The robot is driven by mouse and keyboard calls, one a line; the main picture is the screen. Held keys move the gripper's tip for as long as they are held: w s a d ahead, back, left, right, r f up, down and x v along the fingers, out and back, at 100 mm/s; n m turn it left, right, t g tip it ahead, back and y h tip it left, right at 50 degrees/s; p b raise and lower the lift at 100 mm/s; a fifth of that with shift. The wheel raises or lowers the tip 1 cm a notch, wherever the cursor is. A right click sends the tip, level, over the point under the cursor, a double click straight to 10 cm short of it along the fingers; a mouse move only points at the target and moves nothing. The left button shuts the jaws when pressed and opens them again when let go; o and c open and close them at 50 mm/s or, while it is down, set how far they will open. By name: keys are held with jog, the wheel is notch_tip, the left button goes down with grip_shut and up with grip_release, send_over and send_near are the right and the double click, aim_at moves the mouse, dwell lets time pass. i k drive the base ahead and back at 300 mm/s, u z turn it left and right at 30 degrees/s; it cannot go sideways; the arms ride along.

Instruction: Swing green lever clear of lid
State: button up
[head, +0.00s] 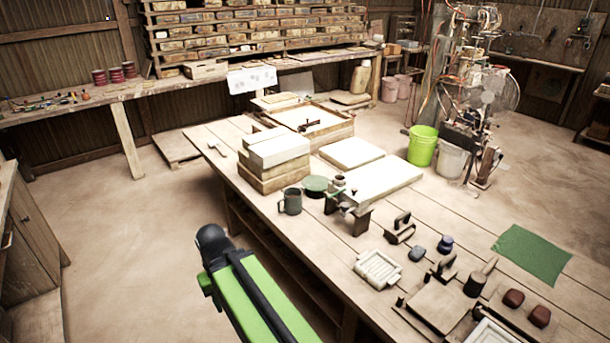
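No green lever can be made out in the head view. On the near right of the table, a flat brown plate (437,304) lies with a dark handle-like piece (444,268) at its back edge. Dark posts stand close to it. I cannot tell whether this plate is the lid. My green and black arm (250,293) rises from the bottom edge, left of the table. My gripper's fingers do not show, and nothing held can be seen.
The plank table (465,230) holds a white slotted tray (378,269), a dark mug (291,201), stacked pale blocks (278,150), a green cloth (531,254) and two dark red lumps (526,307). A green bucket (422,146) stands behind. Floor left of the table is clear.

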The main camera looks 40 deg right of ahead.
aim_at(328, 197)
jog(key=i, duration=0.6)
jog(key=z, duration=0.95)
jog(key=k, duration=1.35)
jog(key=u, duration=0.35)
jog(key=i, duration=1.65)
jog(key=u, duration=0.65)
